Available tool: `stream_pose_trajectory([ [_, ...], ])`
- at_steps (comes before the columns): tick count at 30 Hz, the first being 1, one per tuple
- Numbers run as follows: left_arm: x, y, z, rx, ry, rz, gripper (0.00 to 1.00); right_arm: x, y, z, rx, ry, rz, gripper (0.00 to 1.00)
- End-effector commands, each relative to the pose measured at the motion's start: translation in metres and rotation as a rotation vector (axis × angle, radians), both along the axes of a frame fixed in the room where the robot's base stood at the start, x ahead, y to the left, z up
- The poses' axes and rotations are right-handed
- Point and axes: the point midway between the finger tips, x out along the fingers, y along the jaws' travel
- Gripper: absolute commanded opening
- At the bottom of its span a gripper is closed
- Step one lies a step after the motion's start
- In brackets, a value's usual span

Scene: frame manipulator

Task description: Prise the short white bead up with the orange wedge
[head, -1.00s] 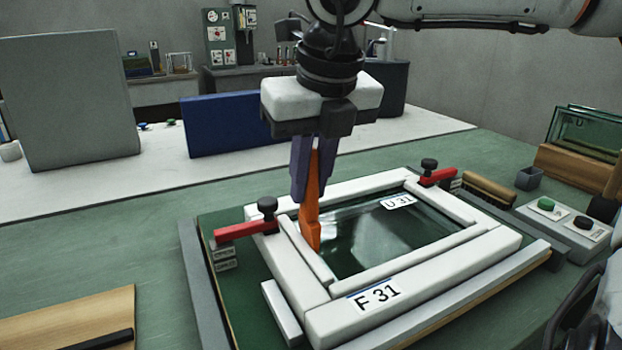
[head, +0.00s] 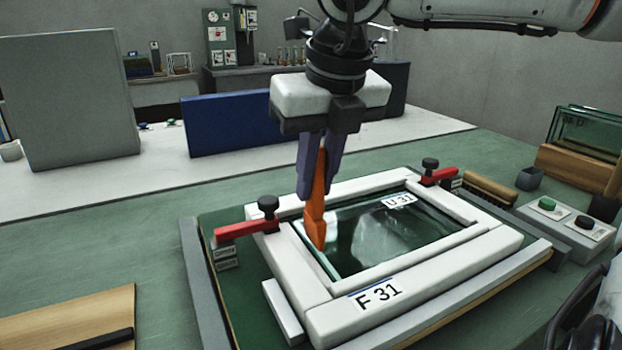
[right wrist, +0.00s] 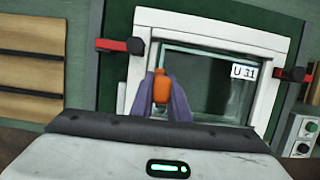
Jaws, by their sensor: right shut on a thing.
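My right gripper (head: 318,190) is shut on the orange wedge (head: 316,212) and holds it nearly upright, tip down. The wedge's tip is at the left edge of the glass (head: 385,235) inside the white frame (head: 420,285). The wedge also shows between the fingers in the right wrist view (right wrist: 161,87). A bare greenish glass edge shows along the left side beside the wedge. White beads line the front and right sides. My left gripper is not in view.
Red clamps with black knobs hold the frame at its left (head: 243,229) and right (head: 438,175) corners. A white bar (head: 282,312) lies left of the frame. A button box (head: 565,228) and glass rack (head: 580,165) stand right.

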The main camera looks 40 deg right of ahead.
Motion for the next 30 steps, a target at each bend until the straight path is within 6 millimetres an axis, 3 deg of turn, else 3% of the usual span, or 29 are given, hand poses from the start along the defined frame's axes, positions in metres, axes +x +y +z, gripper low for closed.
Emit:
stream_pose_trajectory([
  [5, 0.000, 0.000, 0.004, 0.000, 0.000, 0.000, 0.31, 0.000, -0.001, 0.005, -0.002, 0.000, -0.001, 0.00],
  [30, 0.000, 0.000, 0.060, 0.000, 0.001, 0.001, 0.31, 0.000, -0.002, 0.082, -0.004, 0.000, -0.002, 0.00],
])
